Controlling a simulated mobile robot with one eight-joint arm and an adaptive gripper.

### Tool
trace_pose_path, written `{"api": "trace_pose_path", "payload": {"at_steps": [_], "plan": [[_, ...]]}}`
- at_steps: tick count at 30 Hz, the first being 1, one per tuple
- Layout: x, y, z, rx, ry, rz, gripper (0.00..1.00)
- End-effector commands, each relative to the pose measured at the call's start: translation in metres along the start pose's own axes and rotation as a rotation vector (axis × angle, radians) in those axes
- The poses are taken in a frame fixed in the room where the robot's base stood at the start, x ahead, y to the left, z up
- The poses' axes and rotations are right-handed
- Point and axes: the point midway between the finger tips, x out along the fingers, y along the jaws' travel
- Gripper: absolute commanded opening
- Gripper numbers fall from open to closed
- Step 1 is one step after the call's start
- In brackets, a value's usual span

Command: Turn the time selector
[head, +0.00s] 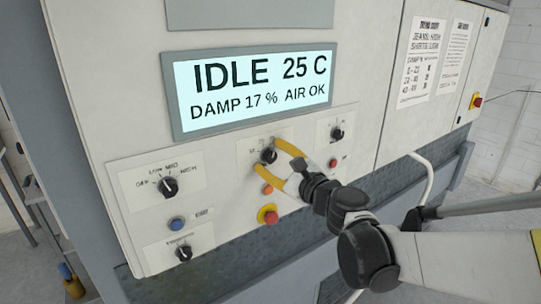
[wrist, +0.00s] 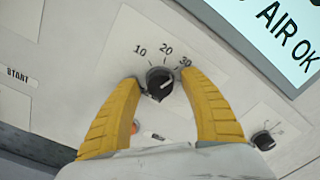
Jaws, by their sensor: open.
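The time selector (wrist: 160,84) is a small round black knob with a white pointer mark, on a pale plate marked 10, 20 and 30. Its mark appears to point to the right, roughly toward the 30 side. In the head view the knob (head: 268,156) sits below the display. My gripper (wrist: 161,79) is open, with one yellow finger on each side of the knob. A gap seems to show between each fingertip and the knob; whether either touches is hard to tell. In the head view my gripper (head: 271,160) reaches in from the right, partly hiding the plate.
The display (head: 252,88) reads IDLE, 25 C, DAMP 17 %, AIR OK. Close by are an orange button (head: 267,189), a red emergency button (head: 268,214), and a right-hand knob (head: 337,132). To the left are an OFF-to-HIGH knob (head: 168,186) and a blue start button (head: 177,223).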

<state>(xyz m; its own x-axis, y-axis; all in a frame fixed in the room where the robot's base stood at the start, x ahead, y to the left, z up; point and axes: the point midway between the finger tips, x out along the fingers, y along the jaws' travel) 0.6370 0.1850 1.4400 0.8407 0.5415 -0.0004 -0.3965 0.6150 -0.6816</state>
Motion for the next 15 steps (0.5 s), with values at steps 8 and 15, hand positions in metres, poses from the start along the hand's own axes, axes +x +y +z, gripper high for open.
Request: {"api": "trace_pose_path", "payload": {"at_steps": [8, 15], "plan": [[-0.0003, 0.0, 0.0, 0.0, 0.0, 0.0, 0.1], [-0.0004, 0.0001, 0.0, -0.005, 0.0, 0.0, 0.0]]}}
